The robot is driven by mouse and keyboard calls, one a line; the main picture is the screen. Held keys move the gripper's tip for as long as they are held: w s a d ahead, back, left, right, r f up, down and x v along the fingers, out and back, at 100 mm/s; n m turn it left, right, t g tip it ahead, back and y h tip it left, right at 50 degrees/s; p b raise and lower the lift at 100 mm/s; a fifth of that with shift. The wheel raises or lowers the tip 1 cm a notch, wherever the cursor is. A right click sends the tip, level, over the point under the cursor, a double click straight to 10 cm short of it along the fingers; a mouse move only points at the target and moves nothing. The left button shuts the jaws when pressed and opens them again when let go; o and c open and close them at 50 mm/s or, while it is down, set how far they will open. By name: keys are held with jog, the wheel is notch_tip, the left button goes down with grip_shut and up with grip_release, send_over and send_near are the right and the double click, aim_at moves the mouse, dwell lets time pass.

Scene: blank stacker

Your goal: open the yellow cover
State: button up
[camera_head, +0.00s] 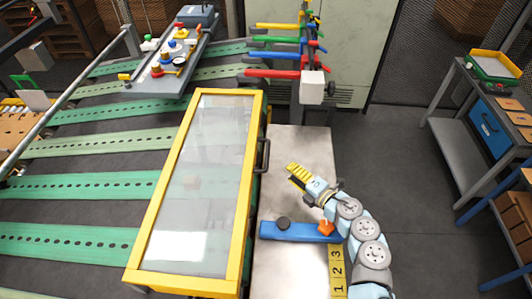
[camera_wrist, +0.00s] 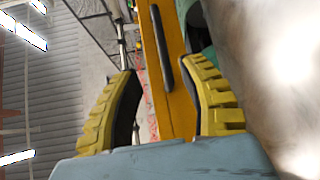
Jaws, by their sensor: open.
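The yellow cover (camera_head: 203,165) is a long yellow frame around a clear panel. It lies down, closed, over the machine in the head view. Its black handle (camera_head: 264,156) is on the right side. My gripper (camera_head: 298,178) is to the right of the handle and apart from it, above the grey worktop. In the wrist view, the yellow-padded fingers of my gripper (camera_wrist: 165,80) are spread with nothing between them. Beyond them show the cover's yellow side (camera_wrist: 178,85) and the black handle (camera_wrist: 161,48), both lined up with the gap between the fingers.
A blue block (camera_head: 290,231) with a black knob lies on the worktop (camera_head: 285,275) below my gripper. A rack of coloured levers (camera_head: 285,50) stands behind. Green slotted strips (camera_head: 75,185) run left of the cover. Open floor (camera_head: 395,150) lies to the right.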

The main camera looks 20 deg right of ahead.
aim_at(267, 153)
jog(key=p+x, duration=0.1)
jog(key=x, duration=1)
jog(key=shift+w+f, duration=0.1)
jog(key=shift+w, duration=0.15)
jog(key=shift+w+a+f, duration=0.15)
jog(key=shift+w+a, duration=0.15)
jog(key=shift+w, duration=0.25)
jog(key=shift+c, duration=0.2)
grip_shut()
